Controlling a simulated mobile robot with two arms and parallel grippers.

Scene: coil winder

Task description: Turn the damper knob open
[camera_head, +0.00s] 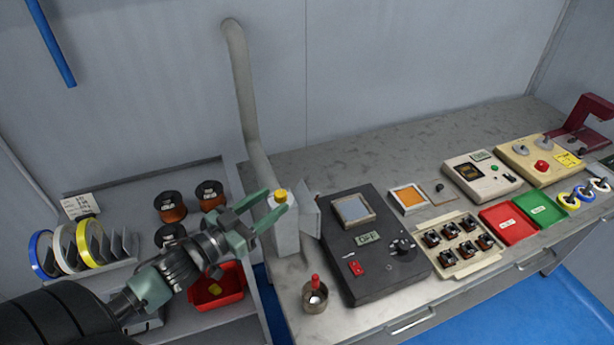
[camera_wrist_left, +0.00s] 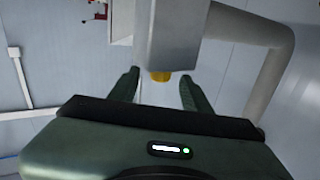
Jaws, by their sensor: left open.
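The damper knob (camera_head: 280,196) is a small yellow cap on a pale grey box (camera_head: 284,238) at the foot of the grey duct (camera_head: 240,90). My left gripper (camera_head: 275,202) is open, with its green fingers reaching toward the knob from the left. In the left wrist view the knob (camera_wrist_left: 160,76) shows between the two open fingertips, at about their depth or slightly beyond. I cannot tell whether either finger touches it. The box (camera_wrist_left: 166,40) fills the space behind it there. My right gripper is not in view.
A dark control unit (camera_head: 372,270) and a small metal cup (camera_head: 315,297) stand right of the box on the bench. Wire spools (camera_head: 172,207) and a red bin (camera_head: 217,290) sit on the lower shelf around my left arm. A grey flap (camera_head: 309,208) stands beside the box.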

